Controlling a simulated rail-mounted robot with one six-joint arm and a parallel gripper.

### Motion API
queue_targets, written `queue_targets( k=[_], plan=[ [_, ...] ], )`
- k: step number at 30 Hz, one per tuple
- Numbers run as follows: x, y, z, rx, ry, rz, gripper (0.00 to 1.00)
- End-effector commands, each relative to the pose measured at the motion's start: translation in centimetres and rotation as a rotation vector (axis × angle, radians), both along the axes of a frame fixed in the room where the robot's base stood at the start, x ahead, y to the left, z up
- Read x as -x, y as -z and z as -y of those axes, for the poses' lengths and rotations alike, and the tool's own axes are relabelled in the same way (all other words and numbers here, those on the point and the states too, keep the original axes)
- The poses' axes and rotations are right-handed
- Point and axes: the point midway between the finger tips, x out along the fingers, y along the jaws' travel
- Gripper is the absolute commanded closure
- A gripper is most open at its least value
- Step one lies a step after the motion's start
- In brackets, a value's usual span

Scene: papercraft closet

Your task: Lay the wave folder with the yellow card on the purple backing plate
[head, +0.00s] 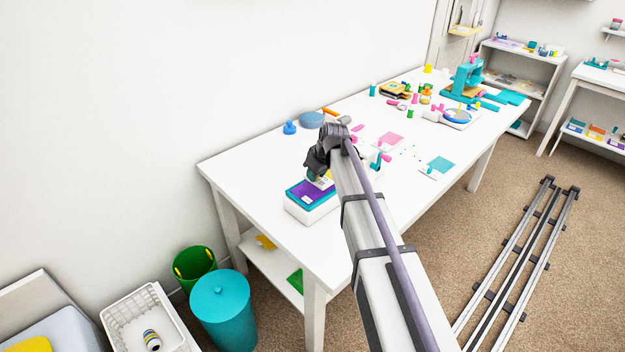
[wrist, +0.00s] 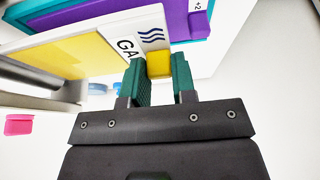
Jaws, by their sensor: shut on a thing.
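The wave folder (wrist: 152,36) is white with dark blue wavy lines and letters, partly cut off. The yellow card (wrist: 70,52) lies on its face. My gripper (wrist: 159,78) has teal fingers shut on a small yellow block at the folder's edge. The purple backing plate (wrist: 130,24), with a teal border, shows beyond the folder in the wrist view. In the head view the purple plate (head: 302,194) sits on a white block at the table's near left end. My gripper (head: 317,172) is just above its far right part. The arm hides much of the folder, and the gap cannot be judged.
The white table (head: 255,183) is bare left of the plate. Bins, including a teal one (head: 224,310), stand on the floor by the near end.

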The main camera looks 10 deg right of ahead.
Motion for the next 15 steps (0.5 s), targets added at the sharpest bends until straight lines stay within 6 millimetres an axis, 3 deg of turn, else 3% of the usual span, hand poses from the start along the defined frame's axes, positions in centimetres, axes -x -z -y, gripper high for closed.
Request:
queue_targets(
  k=[7,11,15],
  plan=[
    [-1.5,0.0,-0.9,0.001,-0.002,0.0,1.0],
    [-1.5,3.7,-1.0,0.001,-0.001,0.001,1.0],
    [-1.4,3.7,-1.0,0.0,-0.001,0.0,1.0]
  ],
)
